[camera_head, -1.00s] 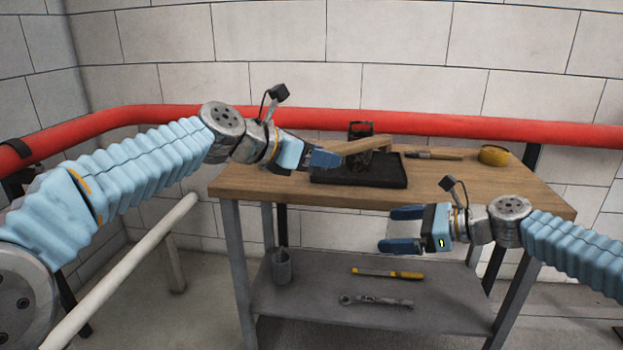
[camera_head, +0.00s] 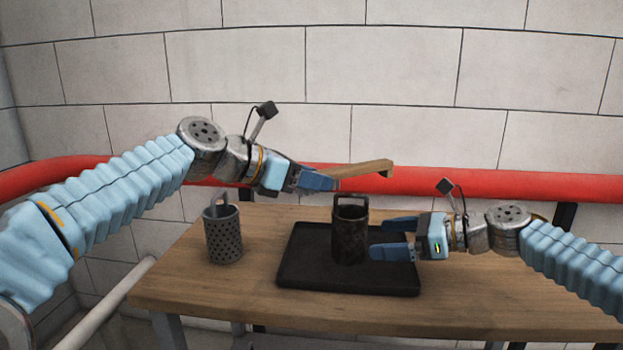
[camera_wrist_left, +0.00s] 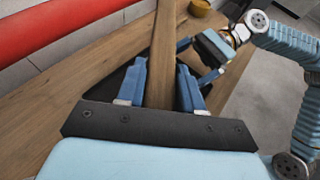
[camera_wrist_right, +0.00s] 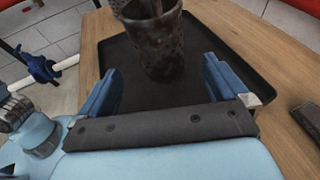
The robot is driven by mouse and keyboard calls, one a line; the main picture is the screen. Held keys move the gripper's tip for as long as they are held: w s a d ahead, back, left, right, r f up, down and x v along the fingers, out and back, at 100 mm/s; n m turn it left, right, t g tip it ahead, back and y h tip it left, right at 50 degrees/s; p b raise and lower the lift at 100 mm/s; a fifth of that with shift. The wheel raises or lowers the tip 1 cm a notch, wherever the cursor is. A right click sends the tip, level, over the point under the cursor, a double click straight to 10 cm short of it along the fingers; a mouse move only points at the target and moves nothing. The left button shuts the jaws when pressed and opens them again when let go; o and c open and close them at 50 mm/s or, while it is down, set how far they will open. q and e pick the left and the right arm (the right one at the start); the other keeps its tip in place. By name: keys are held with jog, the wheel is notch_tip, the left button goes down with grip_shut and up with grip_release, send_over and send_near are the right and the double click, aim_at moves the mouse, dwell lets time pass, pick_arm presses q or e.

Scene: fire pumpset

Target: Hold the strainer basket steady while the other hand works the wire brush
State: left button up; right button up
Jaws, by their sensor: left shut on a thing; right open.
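A dark, grimy strainer basket (camera_head: 350,234) with a loop handle stands upright on a black tray (camera_head: 300,274) on the wooden table. My left gripper (camera_head: 335,183) is shut on the wooden handle of the brush (camera_head: 358,173) and holds it in the air, above the basket in the picture. The handle also shows between the fingers in the left wrist view (camera_wrist_left: 160,85). Its bristles cannot be made out. My right gripper (camera_head: 395,238) is open just right of the basket, which lies ahead of its fingers in the right wrist view (camera_wrist_right: 152,45). Contact is not visible there.
A grey perforated basket (camera_head: 223,236) stands on the table left of the tray. A red pipe (camera_head: 590,186) runs along the wall behind. The table front (camera_head: 220,300) is clear.

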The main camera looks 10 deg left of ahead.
aim_at(359, 239)
jog(key=x, duration=0.6)
jog(key=shift+w+a+p, duration=0.1)
jog(key=shift+a+p, duration=0.15)
jog(key=shift+p, duration=0.15)
jog(key=shift+w+a+f, duration=0.2)
jog(key=shift+a+f, duration=0.15)
jog(key=shift+a, duration=0.3)
jog(key=c, duration=0.8)
jog(key=shift+o, duration=0.2)
